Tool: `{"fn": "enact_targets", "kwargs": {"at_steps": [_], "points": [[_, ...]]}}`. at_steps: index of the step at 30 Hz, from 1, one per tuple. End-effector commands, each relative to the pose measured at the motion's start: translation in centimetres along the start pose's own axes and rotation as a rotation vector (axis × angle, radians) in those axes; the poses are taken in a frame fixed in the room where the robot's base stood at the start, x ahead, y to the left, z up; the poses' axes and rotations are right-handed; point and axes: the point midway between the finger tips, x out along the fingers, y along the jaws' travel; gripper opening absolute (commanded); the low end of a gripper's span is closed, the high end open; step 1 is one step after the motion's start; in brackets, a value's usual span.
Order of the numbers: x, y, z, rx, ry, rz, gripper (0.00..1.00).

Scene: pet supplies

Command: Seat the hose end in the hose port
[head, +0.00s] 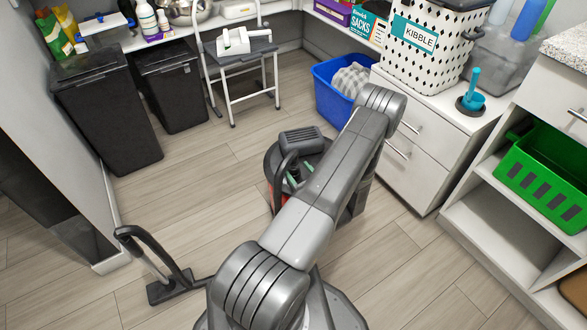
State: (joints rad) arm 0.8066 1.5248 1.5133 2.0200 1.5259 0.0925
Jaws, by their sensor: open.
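A dark round vacuum drum (271,168) with red low on its side stands on the floor mid-frame, partly behind my arm. A ridged grey block (301,139) sits at its far side. A black curved tube (280,178) arches over its left side; I cannot tell whether this is the hose or a handle. Two pale green pads, seemingly the fingertips of my gripper (299,176), show over the drum. They look apart, with nothing clear between them. My arm hides the rest of the gripper. I cannot make out the hose end or the hose port.
A floor tool with a curved black handle (145,257) lies at lower left. Black bins (110,115), a step stool (245,70) and a blue crate (332,97) stand behind. White drawers (411,146) and shelves with a green basket (545,178) bound the right. Floor left of the drum is clear.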

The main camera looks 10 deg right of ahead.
Motion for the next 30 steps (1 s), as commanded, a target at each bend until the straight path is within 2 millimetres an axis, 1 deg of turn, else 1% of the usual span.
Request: {"fn": "enact_targets", "kwargs": {"at_steps": [1,3,7,10,16,20,21,23,24,25,26,30], "points": [[0.9,-0.1,-0.2,-0.003,-0.002,0.004,0.61],[2.0,-0.2,-0.3,-0.002,-0.001,0.004,0.61],[3.5,-0.2,-0.2,-0.001,-0.001,0.003,0.61],[4.0,-0.3,-0.1,0.000,-0.001,0.001,0.61],[4.0,-0.3,-0.1,0.000,0.000,0.000,0.61],[4.0,-0.3,-0.1,0.001,0.000,0.000,0.35],[4.0,-0.3,-0.1,0.000,0.000,0.000,0.27],[4.0,-0.3,-0.1,0.001,0.000,0.000,0.15],[4.0,-0.3,-0.1,0.001,0.000,0.000,0.12],[4.0,-0.3,-0.1,0.001,0.000,0.000,0.12],[4.0,-0.3,-0.1,0.001,0.000,0.000,0.08],[3.9,-0.3,-0.1,0.001,0.000,0.000,0.08]]}}
